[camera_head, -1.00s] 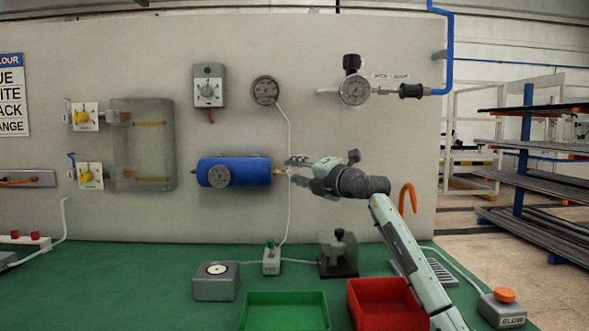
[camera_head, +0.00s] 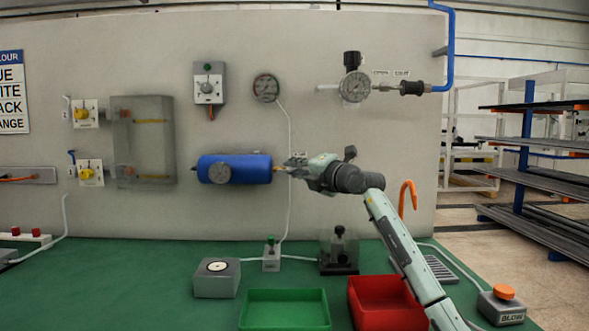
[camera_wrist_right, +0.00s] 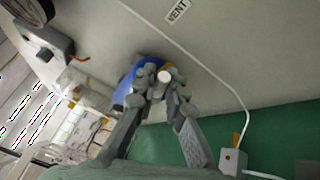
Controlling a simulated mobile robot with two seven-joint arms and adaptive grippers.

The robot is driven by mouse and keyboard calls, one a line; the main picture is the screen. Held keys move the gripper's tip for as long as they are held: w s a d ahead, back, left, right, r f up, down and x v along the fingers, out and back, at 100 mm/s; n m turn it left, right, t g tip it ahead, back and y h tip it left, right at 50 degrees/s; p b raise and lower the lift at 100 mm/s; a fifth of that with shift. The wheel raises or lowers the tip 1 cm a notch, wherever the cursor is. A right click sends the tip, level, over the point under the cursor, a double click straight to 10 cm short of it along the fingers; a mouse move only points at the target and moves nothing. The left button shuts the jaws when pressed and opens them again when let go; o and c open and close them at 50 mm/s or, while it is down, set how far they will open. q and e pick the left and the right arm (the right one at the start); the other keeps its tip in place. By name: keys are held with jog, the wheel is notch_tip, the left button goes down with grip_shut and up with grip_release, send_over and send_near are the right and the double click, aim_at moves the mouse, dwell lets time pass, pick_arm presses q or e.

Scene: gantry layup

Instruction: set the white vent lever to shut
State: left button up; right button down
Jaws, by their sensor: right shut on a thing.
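The blue cylinder (camera_head: 235,169) is on the wall panel, with a gauge on its front and a brass fitting at its right end. My right gripper (camera_head: 288,163) is at that fitting, its fingers closed together. In the right wrist view, the white vent lever (camera_wrist_right: 164,77) shows as a pale round end between the fingertips of the right gripper (camera_wrist_right: 162,88), and they are shut on it. The lever's base and its angle are mostly hidden by the fingers. A VENT label (camera_wrist_right: 178,10) is on the wall in that view. My left gripper is not in view.
A white hose (camera_head: 288,130) runs from the round wall gauge (camera_head: 266,88) down past the gripper to the bench. A green tray (camera_head: 285,294) and a red tray (camera_head: 356,301) stand on the green bench below.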

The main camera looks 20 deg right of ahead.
jog(key=shift+a+r+n+g+h, duration=0.15)
jog(key=shift+r+n+g+h, duration=0.3)
jog(key=shift+n+g, duration=0.35)
jog(key=n, duration=0.1)
jog(key=r+n+g+h, duration=0.1)
jog(key=shift+w+a+n, duration=0.15)
jog(key=shift+a+n, duration=0.2)
jog(key=shift+n, duration=0.05)
jog(key=shift+w+a+r+n+g+h, duration=0.15)
jog(key=shift+a+n+g+h, duration=0.3)
jog(key=shift+n+h, duration=0.3)
jog(key=shift+w+a+r+n+g+h, duration=0.1)
jog(key=shift+a+n+g+h, duration=0.4)
jog(key=shift+n+h, duration=0.3)
jog(key=shift+w+a+r+n+g+h, duration=0.15)
jog(key=shift+a+n+g+h, duration=0.15)
jog(key=shift+n+g+h, duration=0.35)
jog(key=c, duration=1.6)
grip_release()
jog(key=shift+o, duration=0.2)
jog(key=v, duration=0.8)
